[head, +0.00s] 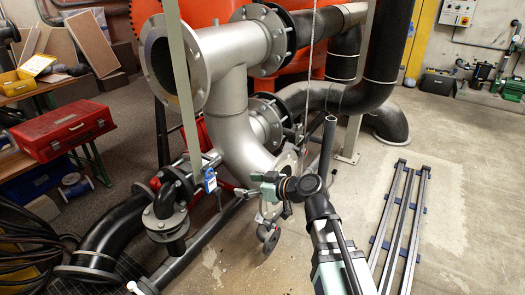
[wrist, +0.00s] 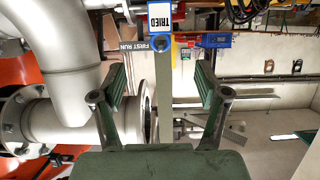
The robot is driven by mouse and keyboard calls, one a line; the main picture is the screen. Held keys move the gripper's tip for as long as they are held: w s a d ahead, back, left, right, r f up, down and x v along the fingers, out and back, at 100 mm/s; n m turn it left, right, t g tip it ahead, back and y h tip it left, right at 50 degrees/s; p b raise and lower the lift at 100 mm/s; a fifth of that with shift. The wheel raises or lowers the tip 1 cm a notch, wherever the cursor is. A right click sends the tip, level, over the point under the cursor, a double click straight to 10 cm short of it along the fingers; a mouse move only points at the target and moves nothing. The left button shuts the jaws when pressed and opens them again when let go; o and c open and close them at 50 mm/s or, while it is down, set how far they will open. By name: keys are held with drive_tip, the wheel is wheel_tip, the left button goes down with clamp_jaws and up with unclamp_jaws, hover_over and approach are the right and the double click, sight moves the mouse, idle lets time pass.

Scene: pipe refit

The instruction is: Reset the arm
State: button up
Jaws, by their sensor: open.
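My gripper (head: 268,192) is in the middle of the head view, at the end of my arm, close to the lower flange of the grey pipe (head: 228,110). In the wrist view my gripper (wrist: 160,84) has its two green fingers spread wide, with nothing held between them. A grey flanged pipe (wrist: 60,122) lies at the left of the wrist view, partly behind the left finger. A blue and white tag marked TRIED (wrist: 160,18) shows beyond the fingers. A blue tag (head: 210,180) hangs near the black pipework in the head view.
Orange equipment (head: 213,12) and black pipes (head: 385,45) stand behind the grey pipe. A red toolbox (head: 63,130) is at left. Metal rails (head: 402,215) lie on the floor at right, with bare floor around them.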

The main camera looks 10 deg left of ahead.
drive_tip(key=s+d+f+m+g+h, duration=0.35)
drive_tip(key=s+d+f, duration=0.35)
drive_tip(key=f, duration=0.6)
drive_tip(key=s+d+f+m+g+h, duration=0.2)
drive_tip(key=s+d+f+m+h, duration=0.3)
drive_tip(key=f, duration=0.9)
drive_tip(key=s+d+f+m+g+h, duration=0.25)
drive_tip(key=s+d+f, duration=0.55)
drive_tip(key=f, duration=0.5)
drive_tip(key=s+d+f+m+g+h, duration=0.1)
drive_tip(key=s+d+f+g, duration=0.2)
drive_tip(key=s, duration=0.5)
drive_tip(key=s+d+f+g, duration=0.1)
drive_tip(key=s+d+f, duration=0.2)
drive_tip(key=s+f, duration=0.35)
drive_tip(key=s+d+f+m+g+h, duration=0.1)
drive_tip(key=s+d+f+g, duration=0.15)
drive_tip(key=s, duration=0.65)
wheel_tip(320, 180, up, 15)
drive_tip(key=w+d+t+p, duration=0.1)
drive_tip(key=w+p, duration=0.1)
drive_tip(key=p, duration=1.5)
drive_tip(key=shift+p, duration=0.3)
